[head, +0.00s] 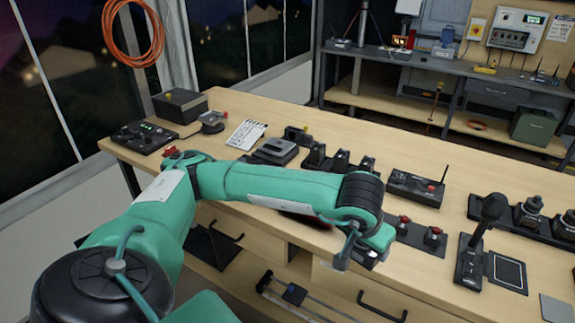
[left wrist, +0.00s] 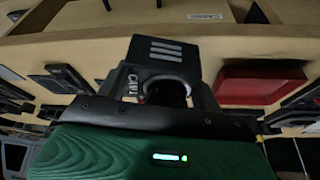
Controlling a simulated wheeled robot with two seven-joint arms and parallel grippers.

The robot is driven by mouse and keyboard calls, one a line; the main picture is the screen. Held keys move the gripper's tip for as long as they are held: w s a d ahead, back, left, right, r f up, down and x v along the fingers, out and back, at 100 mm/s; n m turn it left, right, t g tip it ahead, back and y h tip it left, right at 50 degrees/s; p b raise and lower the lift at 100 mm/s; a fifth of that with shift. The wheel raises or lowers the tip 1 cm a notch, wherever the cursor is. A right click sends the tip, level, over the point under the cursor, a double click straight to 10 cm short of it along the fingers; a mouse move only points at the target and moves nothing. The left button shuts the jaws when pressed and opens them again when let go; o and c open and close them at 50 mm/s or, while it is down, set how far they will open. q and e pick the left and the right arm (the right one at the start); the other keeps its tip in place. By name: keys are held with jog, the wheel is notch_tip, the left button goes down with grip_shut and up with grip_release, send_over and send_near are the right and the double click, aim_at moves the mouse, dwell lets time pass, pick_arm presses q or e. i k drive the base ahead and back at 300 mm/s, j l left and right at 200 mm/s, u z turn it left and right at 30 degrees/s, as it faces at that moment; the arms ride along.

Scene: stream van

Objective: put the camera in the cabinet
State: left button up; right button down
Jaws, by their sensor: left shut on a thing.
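My left gripper (head: 362,254) hangs at the front edge of the wooden table, its jaws mostly hidden by the wrist in the head view. It is shut on a small dark thing, which looks like the camera (left wrist: 165,52). In the left wrist view this is a dark grey box with light slots, a round ring and white lettering. Only a dark bit of it shows under the gripper in the head view. Wooden fronts with black handles (head: 382,306) are under the table; I cannot tell whether they belong to the cabinet. My right gripper is not in view.
A red thing (left wrist: 260,82) lies beside the held thing in the left wrist view. A grey workbench (head: 470,75) stands behind.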

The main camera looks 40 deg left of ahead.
aim_at(210, 246)
jog(key=k+j+u, duration=0.15)
jog(key=j, duration=0.3)
jog(key=j+u, duration=0.15)
jog(key=j, duration=0.35)
jog(key=k+j+u, duration=0.15)
jog(key=j, duration=0.35)
